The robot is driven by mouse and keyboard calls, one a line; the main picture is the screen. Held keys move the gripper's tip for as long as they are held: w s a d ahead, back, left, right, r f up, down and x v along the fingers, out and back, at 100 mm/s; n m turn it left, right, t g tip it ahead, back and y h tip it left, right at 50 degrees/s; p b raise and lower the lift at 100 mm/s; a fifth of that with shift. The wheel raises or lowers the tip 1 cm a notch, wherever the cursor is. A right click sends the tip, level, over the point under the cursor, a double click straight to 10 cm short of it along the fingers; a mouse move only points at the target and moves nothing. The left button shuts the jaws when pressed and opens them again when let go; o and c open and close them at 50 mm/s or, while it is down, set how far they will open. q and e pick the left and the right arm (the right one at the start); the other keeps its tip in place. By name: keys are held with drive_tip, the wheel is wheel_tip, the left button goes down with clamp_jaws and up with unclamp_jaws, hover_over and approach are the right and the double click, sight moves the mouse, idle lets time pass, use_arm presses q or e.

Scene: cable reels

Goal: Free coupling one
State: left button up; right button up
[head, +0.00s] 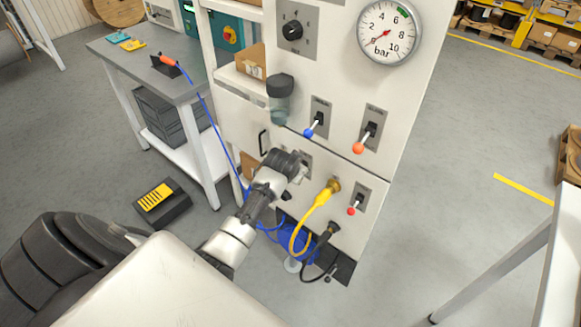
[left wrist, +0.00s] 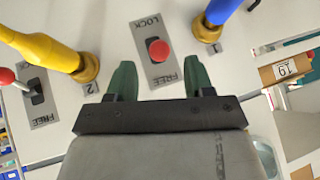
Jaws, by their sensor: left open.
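In the left wrist view a red-knobbed lever (left wrist: 158,50) stands on a grey plate marked LOCK and FREE, between the blue plug (left wrist: 225,12) at the socket marked 1 and the yellow plug (left wrist: 60,55) at the socket marked 2. My left gripper (left wrist: 160,78) is open, its green fingers either side of the knob, nothing held. I cannot tell whether they touch it or which way the lever is thrown. In the head view my left gripper (head: 295,166) is at the panel and hides coupling one and most of its lever. My right gripper is not in view.
The white panel (head: 335,90) has a pressure gauge (head: 390,32), a blue-knobbed switch (head: 315,125) and an orange-knobbed switch (head: 365,138). The yellow hose plug (head: 323,196) and another red-knobbed lever (head: 355,203) are right of my gripper. A workbench (head: 150,75) stands left.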

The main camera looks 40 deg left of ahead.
use_arm(q)
drive_tip(key=shift+v, duration=2.8)
